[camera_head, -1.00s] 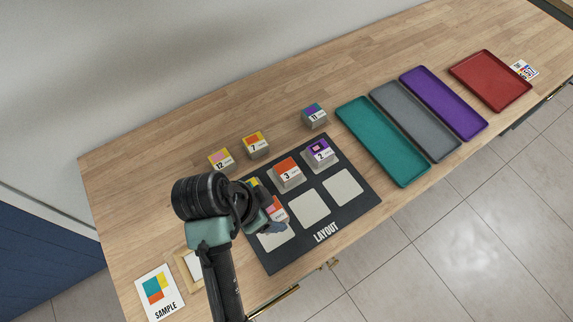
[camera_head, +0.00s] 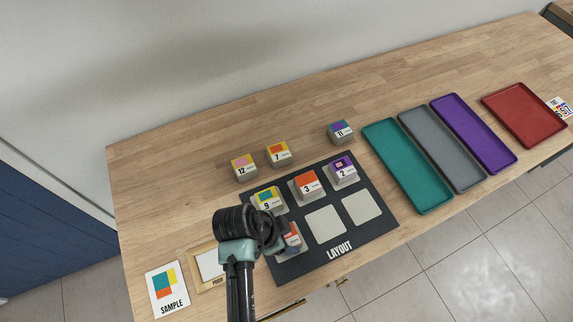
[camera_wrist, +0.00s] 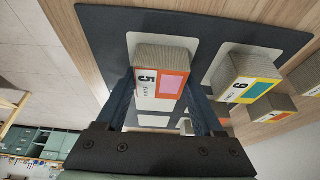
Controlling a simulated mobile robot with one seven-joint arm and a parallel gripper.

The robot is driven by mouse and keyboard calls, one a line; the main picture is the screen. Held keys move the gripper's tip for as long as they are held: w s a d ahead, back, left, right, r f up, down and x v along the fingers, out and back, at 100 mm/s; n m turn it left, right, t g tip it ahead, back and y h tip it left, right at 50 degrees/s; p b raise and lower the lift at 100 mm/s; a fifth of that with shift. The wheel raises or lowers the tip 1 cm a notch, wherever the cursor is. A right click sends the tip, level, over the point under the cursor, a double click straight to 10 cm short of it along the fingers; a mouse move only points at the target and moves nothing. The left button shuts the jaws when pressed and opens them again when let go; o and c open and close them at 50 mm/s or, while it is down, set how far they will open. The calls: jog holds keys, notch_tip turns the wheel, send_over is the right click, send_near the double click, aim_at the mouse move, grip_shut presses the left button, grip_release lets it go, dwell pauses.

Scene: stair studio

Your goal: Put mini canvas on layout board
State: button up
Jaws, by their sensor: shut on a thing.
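A mini canvas block marked 5 (camera_wrist: 160,78), with a pink and orange face, is between the fingers of my gripper (camera_wrist: 163,100) in the wrist view. My gripper (camera_head: 285,241) is shut on it over the front-left pad of the dark layout board (camera_head: 370,232). The block shows partly in the head view (camera_head: 292,236). A pale pad lies right behind it; I cannot tell if it touches. Blocks 9 (camera_head: 267,197), 3 (camera_head: 306,184) and 2 (camera_head: 343,169) stand on the back row. The front middle pad (camera_head: 325,220) and front right pad (camera_head: 361,208) are bare.
Blocks 12 (camera_head: 243,166), 7 (camera_head: 278,153) and 11 (camera_head: 340,131) stand behind the board. A sample card (camera_head: 168,287) and a wooden frame (camera_head: 207,265) lie at the left. Teal (camera_head: 407,166), grey (camera_head: 441,149), purple (camera_head: 474,133) and red (camera_head: 524,114) trays lie empty at the right.

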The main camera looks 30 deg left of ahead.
jog(key=o, duration=1.3)
jog(key=shift+f, duration=0.1)
jog(key=shift+o, duration=0.2)
jog(key=v, duration=1.2)
